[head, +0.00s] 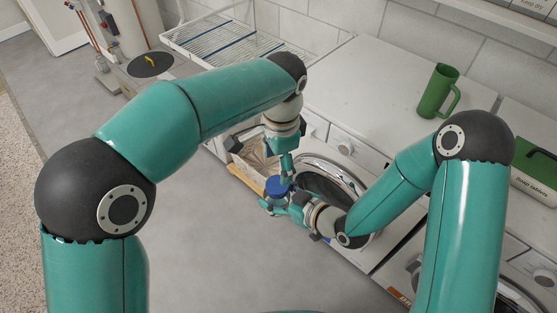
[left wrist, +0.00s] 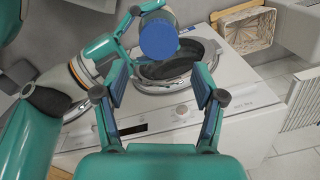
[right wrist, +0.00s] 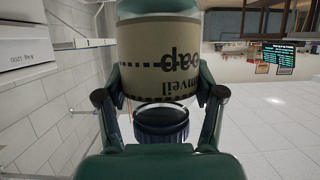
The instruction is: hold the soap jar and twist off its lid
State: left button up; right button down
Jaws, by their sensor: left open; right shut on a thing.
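The soap jar has a round blue lid (head: 278,185), which also shows in the left wrist view (left wrist: 158,42). My right gripper (head: 284,204) is shut around the jar's side and holds it up in front of the washing machine. In the right wrist view the jar's beige label (right wrist: 160,62), with upside-down lettering, fills the space between the fingers. A dark round piece below it is too shaded to name surely. My left gripper (left wrist: 160,88) is open and points down above the lid, its fingers spread and empty. The jar's body is mostly hidden in the head view.
The washing machine's round door (head: 330,182) is close beside both grippers. A lined basket (head: 240,148) stands behind them. A green mug (head: 437,92) stands on the white top, and a green soap tablets box (head: 536,172) is at the right. The grey floor at front left is clear.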

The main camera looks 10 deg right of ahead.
aim_at(277, 183)
pick_arm(q)
notch_tip(277, 183, down, 8)
jog(key=shift+w+a+r, duration=0.1)
jog(key=shift+r, duration=0.1)
dwell(0.3)
jog(key=c, duration=1)
jog(key=shift+n, duration=0.6)
jog(key=shift+c, duration=0.2)
jog(key=shift+r, duration=0.2)
jog(key=shift+r, duration=0.95)
jog(key=shift+r, duration=0.15)
